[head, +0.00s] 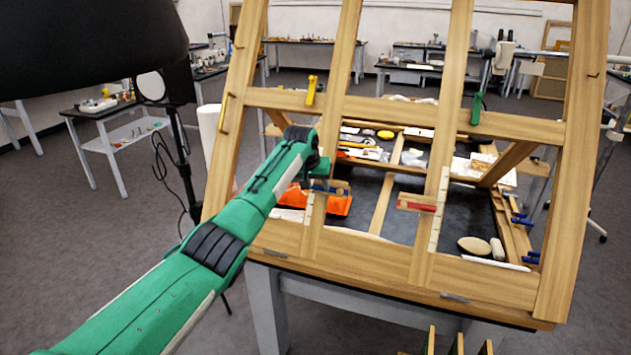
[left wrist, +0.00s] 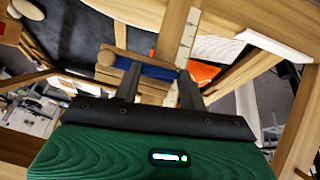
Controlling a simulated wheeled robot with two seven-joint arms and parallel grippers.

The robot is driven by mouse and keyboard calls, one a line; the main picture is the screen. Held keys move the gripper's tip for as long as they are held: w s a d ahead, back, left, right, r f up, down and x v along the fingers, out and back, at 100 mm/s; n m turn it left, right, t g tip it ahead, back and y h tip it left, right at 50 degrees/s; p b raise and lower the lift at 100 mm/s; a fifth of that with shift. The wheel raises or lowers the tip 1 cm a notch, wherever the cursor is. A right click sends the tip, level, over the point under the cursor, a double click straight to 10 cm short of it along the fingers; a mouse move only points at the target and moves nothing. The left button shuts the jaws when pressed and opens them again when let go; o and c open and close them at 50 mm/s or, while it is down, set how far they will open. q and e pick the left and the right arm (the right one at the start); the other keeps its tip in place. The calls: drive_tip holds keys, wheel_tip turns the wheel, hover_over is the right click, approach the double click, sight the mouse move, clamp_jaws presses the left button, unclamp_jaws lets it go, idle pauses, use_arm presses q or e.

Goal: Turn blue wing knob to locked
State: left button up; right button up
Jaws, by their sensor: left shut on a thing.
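The blue wing knob (head: 322,188) sits on a small wooden block low on the left upright of the wooden frame (head: 425,105). My left gripper (head: 320,180) reaches it from the left and is shut on it. In the left wrist view the blue wing (left wrist: 152,70) lies crosswise on stacked wooden pieces, between the two dark fingers of my left gripper (left wrist: 158,82). The fingers hide part of the knob. I cannot tell its exact angle against a locked mark. My right gripper is not in view.
A yellow knob (head: 311,90), a green knob (head: 477,108) and a red knob (head: 416,204) are on other parts of the frame. An orange item (head: 330,204) lies behind the left upright. Pale ruled strips (head: 439,208) run along the uprights. Open floor lies left of the frame.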

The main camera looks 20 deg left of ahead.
use_arm(q)
drive_tip(key=shift+d+m+y, duration=0.1)
drive_tip(key=shift+m+y, duration=0.3)
idle(0.4)
drive_tip(key=o, duration=1)
drive_tip(key=shift+r, duration=0.1)
drive_tip(key=b+v, duration=0.4)
drive_tip(key=v, duration=0.9)
drive_tip(key=shift+s+r+b, duration=0.15)
drive_tip(key=shift+r+b, duration=0.1)
drive_tip(key=shift+b, duration=0.1)
